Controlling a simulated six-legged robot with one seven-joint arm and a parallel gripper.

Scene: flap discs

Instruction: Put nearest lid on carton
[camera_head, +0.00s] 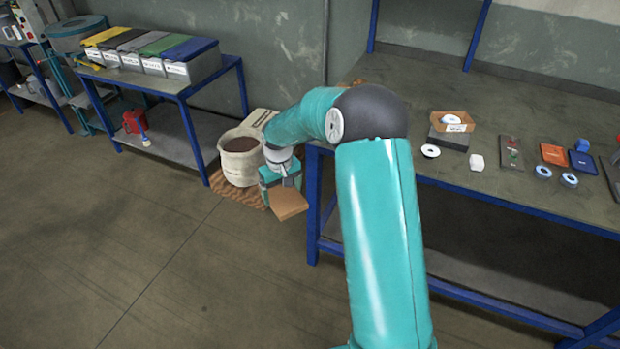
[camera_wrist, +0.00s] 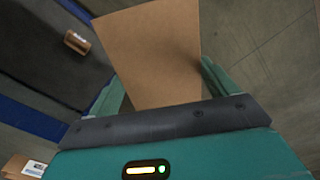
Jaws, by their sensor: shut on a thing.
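A flat brown cardboard lid (camera_head: 289,204) is held in my gripper (camera_head: 284,184), out beyond the table's left end and above the floor. In the wrist view the lid (camera_wrist: 155,50) spans between the two fingers, which are shut on it. The open brown carton (camera_head: 452,121) stands on the table, right of and apart from my gripper. A white round thing shows inside it.
The worktable (camera_head: 480,188) with blue legs also holds white rings (camera_head: 430,151), blue-white discs (camera_head: 569,180) and orange and blue flat pieces. A sack of dark material (camera_head: 240,160) stands behind my gripper. A shelf with coloured-lid bins (camera_head: 160,62) is at left. The front floor is clear.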

